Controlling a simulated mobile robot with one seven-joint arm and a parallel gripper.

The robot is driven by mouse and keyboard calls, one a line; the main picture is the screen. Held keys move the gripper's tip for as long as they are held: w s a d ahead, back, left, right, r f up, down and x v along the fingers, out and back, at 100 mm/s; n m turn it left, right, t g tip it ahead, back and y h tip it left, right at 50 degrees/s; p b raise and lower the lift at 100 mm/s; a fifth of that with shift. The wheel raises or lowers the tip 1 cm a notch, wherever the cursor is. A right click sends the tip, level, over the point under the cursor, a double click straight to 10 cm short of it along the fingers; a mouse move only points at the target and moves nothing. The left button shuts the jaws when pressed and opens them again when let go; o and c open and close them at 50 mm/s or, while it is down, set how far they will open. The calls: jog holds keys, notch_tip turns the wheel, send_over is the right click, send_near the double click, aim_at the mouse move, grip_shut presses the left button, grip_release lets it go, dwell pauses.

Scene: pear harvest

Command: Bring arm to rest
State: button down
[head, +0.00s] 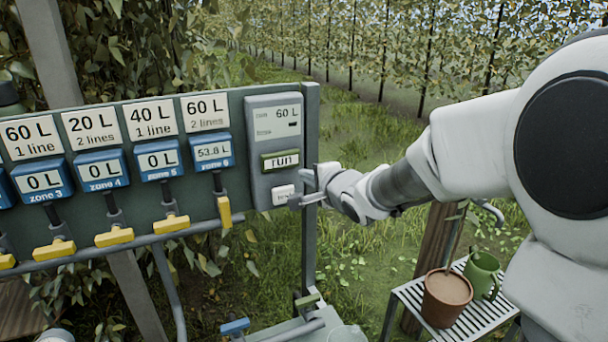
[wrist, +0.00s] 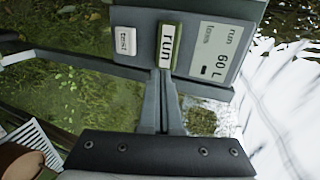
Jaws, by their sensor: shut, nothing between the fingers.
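My arm (head: 465,150) reaches in from the right of the head view, stretched toward the control box (head: 257,137). My gripper (head: 308,188) is beside the box's lower right edge, near the white lower button (head: 284,194) and below the green "run" button (head: 281,160). In the wrist view my gripper's fingers (wrist: 164,100) are together and hold nothing. Their tips lie close to the "run" button (wrist: 169,46) in that picture. I cannot tell whether they touch the box. The box display reads "run 60 L".
A grey panel (head: 90,195) carries zone meters, labels and yellow valve handles (head: 171,224). The zone 6 meter (head: 212,152) reads 53.8 L. A slatted stand (head: 410,298) at lower right holds a brown pot (head: 446,300) and a green jug (head: 482,272). Open grass lies behind.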

jog(key=s+d+r+n+g+h, duration=0.1)
jog(key=s+d+n+g+h, duration=0.15)
jog(key=s+d, duration=0.45)
jog(key=s+d+n+g+h, duration=0.1)
jog(key=s+d+n+h, duration=0.3)
jog(key=s, duration=0.5)
jog(key=s+f+n+g, duration=0.3)
jog(key=s+n, duration=0.4)
jog(key=s, duration=1)
jog(key=shift+s+d+g+y, duration=0.25)
jog(key=shift+d+g+y, duration=0.15)
jog(key=shift+g, duration=0.25)
